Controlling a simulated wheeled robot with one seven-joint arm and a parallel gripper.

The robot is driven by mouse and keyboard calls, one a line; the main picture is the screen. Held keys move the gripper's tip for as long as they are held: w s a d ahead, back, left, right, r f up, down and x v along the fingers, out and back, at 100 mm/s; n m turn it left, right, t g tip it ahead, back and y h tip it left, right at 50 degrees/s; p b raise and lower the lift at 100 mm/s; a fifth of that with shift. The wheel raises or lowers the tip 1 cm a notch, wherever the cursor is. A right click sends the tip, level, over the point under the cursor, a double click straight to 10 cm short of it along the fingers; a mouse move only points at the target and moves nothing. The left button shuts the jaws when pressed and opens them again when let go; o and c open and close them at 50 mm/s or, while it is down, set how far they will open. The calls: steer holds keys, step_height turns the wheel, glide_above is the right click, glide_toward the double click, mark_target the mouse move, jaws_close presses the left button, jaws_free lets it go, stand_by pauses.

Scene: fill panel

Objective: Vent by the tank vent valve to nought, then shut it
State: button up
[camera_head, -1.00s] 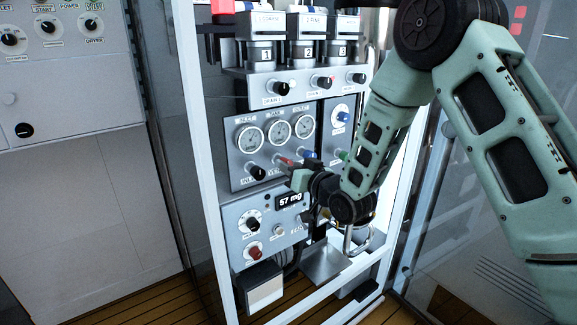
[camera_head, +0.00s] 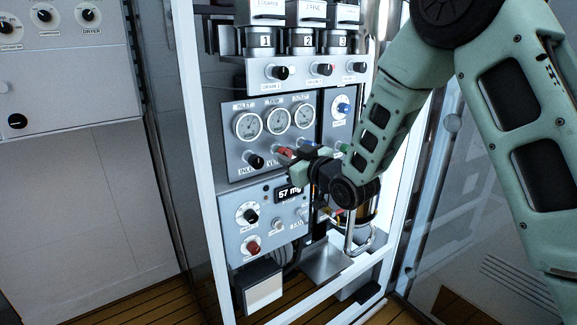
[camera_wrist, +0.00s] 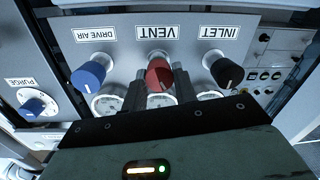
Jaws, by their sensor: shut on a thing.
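The red VENT knob (camera_head: 284,150) is on the gauge panel (camera_head: 236,170), below the middle of three round gauges. In the wrist view, where the labels show upside down, the red VENT knob (camera_wrist: 158,74) sits between my two dark fingers. My gripper (camera_wrist: 158,88) is shut on this knob; it also shows at the panel in the head view (camera_head: 287,156). The middle gauge (camera_head: 277,118) shows in the head view, but its needle is too small to read. My fingers and wrist partly hide the gauges in the wrist view.
The black INLET knob (camera_wrist: 228,73) and blue DRIVE AIR knob (camera_wrist: 88,75) flank the VENT knob closely. A blue PURGE knob (camera_wrist: 32,106) is farther left. A box with a "57 mg" display (camera_head: 289,192) sits below. White frame posts (camera_head: 207,200) stand at the sides.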

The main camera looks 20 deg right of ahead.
steer(key=n+b, duration=1.3)
steer(key=n+h+b, duration=0.1)
steer(key=n+b, duration=0.5)
steer(key=n, duration=0.1)
steer(key=shift+s+a+f+b, duration=0.1)
steer(key=shift+a+f+b, duration=0.05)
steer(key=shift+f+b, duration=0.2)
steer(key=shift+r+n, duration=0.15)
steer(key=shift+n, duration=0.15)
steer(key=o, duration=1)
steer(key=p+v, duration=0.1)
steer(key=v, duration=1.6)
steer(key=shift+s+p, duration=0.2)
steer(key=shift+p, duration=0.15)
